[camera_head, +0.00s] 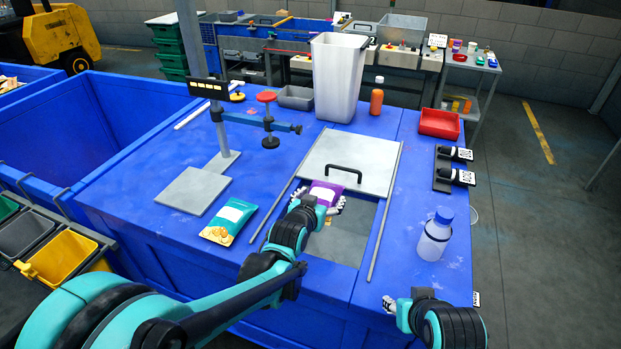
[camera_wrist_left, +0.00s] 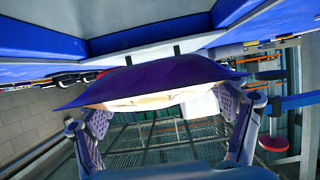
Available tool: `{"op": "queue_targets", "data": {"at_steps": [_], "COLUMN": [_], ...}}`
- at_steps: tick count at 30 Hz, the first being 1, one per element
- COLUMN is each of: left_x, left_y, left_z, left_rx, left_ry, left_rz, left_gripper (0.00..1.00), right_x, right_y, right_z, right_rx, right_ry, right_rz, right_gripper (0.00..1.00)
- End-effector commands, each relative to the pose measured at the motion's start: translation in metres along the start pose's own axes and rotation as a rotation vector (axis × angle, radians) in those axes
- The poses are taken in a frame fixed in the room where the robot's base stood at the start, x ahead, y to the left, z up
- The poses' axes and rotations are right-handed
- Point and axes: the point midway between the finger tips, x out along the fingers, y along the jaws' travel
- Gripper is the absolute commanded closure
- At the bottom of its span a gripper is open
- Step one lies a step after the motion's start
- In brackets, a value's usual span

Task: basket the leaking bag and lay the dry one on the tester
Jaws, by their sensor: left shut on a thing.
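My left gripper (camera_head: 333,203) is shut on a purple bag (camera_head: 326,192), above the opening in the blue table. In the left wrist view the purple bag (camera_wrist_left: 170,82) spans between the two fingers of the left gripper (camera_wrist_left: 165,120). A teal bag (camera_head: 228,221) lies flat on the table, left of the opening. The tester seems to be the stand with a dark display (camera_head: 208,89), a blue arm with a red knob, and a grey plate (camera_head: 193,190); the plate is bare. My right gripper (camera_head: 389,304) is low at the table's front edge; its fingers are too small to read.
A grey lid (camera_head: 350,160) with a black handle sits behind the opening, between two rails. A white bin (camera_head: 338,75), an orange bottle (camera_head: 376,100) and a red tray (camera_head: 439,124) stand behind. A white bottle (camera_head: 434,235) stands at right. A wire grid (camera_wrist_left: 150,150) shows in the wrist view.

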Motion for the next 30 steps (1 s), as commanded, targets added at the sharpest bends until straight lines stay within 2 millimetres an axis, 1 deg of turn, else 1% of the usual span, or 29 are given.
{"op": "queue_targets", "data": {"at_steps": [1,8,9,10,11,23,26,30], "left_x": [0.002,0.001,0.001,0.001,0.001,-0.001,-0.009,-0.033], "left_y": [0.0,0.0,0.0,0.0,0.0,0.0,0.0,0.0], "left_z": [0.004,0.003,0.003,0.003,0.003,0.003,0.003,0.003], "left_rx": [0.0,0.0,0.0,0.0,0.0,0.0,0.0,-0.001], "left_ry": [0.001,0.001,0.001,0.001,0.001,0.0,0.0,0.0], "left_rz": [0.0,0.0,0.0,0.0,0.0,0.0,0.0,0.0], "left_gripper": [0.49,0.49,0.14,0.06,0.0,0.0,0.0,0.0], "right_x": [0.003,0.002,0.002,0.002,0.002,0.002,0.002,0.002], "right_y": [0.0,0.0,0.0,0.0,0.0,0.0,0.0,0.0], "right_z": [0.002,0.001,0.001,0.001,0.001,0.001,0.001,0.001], "right_rx": [0.0,0.0,0.0,0.0,0.0,0.0,0.0,0.0], "right_ry": [0.0,0.0,0.0,0.0,0.0,0.0,0.0,0.0], "right_rz": [0.0,0.0,0.0,0.0,0.0,0.0,0.0,0.0], "right_gripper": [0.6,0.6,0.6,0.6,0.6,0.6,0.6,0.6]}}
